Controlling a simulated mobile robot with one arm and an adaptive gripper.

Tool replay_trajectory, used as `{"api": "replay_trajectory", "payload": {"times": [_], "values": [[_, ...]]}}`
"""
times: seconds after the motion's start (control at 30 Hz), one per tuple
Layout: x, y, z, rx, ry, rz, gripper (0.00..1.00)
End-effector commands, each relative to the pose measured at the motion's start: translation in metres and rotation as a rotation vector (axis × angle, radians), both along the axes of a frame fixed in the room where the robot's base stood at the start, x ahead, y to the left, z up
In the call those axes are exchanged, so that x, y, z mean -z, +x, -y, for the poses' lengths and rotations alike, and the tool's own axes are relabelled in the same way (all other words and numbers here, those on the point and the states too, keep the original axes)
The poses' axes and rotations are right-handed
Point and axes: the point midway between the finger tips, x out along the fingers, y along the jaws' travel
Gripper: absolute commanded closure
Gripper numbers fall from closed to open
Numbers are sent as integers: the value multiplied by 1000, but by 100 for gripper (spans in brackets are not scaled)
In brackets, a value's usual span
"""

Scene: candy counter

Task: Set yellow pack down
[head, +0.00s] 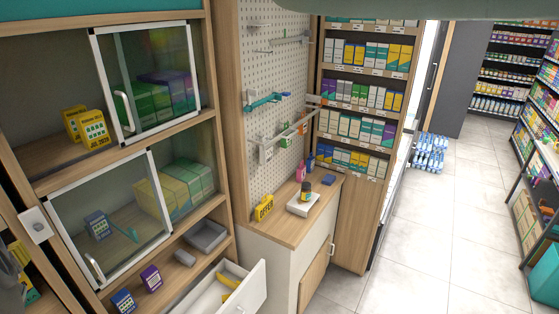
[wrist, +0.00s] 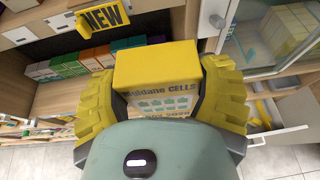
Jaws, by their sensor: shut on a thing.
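My gripper (wrist: 157,98) is shut on a yellow pack (wrist: 156,66) in the wrist view. Its yellow ribbed fingers press the pack from both sides. The pack has a yellow top and a paler printed front reading "Muldane CELLS". Its lower part is hidden behind my gripper's body. In the head view, two yellow packs stand on the upper left shelf, one in front (head: 93,129) and one behind (head: 72,122). I cannot clearly make out my gripper or the held pack in the head view.
A glass door (head: 146,82) covers part of the upper shelf; another (head: 110,212) covers the shelf below. An open drawer (head: 250,288) juts out underneath. A grey tray (head: 207,237) sits on the low shelf. A counter with a yellow offer sign (head: 264,208) stands right of the cabinet.

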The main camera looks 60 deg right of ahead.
Motion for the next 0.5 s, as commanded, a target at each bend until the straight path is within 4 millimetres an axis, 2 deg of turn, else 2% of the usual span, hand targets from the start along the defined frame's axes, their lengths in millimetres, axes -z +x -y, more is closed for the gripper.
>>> {"api": "replay_trajectory", "payload": {"times": [0.03, 0.07, 0.4, 0.5], "values": [[-17, 1, 1, 2, 0, 4, 71], [-21, 1, 1, 2, 0, 4, 71], [-16, 0, 0, 0, -5, 3, 71], [-32, 7, 21, 6, -5, 13, 71]]}}
